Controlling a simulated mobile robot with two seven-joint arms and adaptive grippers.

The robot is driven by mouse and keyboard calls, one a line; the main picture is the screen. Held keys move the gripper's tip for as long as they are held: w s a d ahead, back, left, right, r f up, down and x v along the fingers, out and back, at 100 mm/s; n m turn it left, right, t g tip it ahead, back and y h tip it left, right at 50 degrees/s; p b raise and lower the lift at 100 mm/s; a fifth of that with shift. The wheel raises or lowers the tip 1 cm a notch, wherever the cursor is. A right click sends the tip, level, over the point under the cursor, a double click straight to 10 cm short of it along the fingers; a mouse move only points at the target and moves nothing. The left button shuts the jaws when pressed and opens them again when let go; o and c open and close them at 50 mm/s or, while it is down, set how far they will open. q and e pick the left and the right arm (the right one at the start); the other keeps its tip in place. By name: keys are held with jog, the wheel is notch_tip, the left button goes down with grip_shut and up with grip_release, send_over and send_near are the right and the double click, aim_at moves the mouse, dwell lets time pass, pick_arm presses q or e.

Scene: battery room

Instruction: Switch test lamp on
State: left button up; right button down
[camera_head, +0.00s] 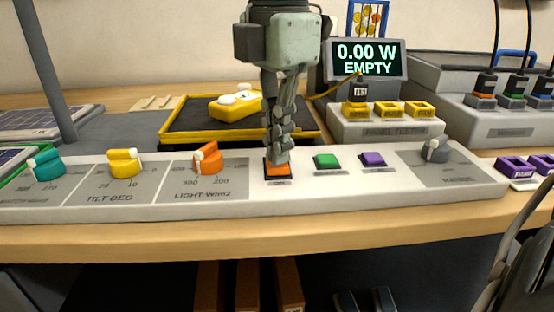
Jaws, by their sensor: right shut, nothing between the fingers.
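An orange square button (277,168) sits on the white control panel (120,207), right of the light knob. My right gripper (276,160) points straight down with its fingers shut and empty. Its fingertips are at the button's top and hide its rear part; I cannot tell whether they press it. The orange light knob (208,159) stands left of the gripper above a W/m2 scale. The display (366,59) behind reads 0.00 W and EMPTY. No test lamp can be made out.
A green button (327,161) and a purple button (373,160) lie close right of the gripper, then a grey range knob (437,151). Yellow and teal (46,164) knobs stand left. Behind are a yellow-rimmed tray (184,136) holding a yellow device (236,106) and the panel tester (385,130).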

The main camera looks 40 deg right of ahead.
jog(key=shift+f+b, duration=0.45)
jog(key=shift+r, duration=0.15)
jog(key=shift+r+p, duration=2.1)
jog(key=shift+r, duration=1.3)
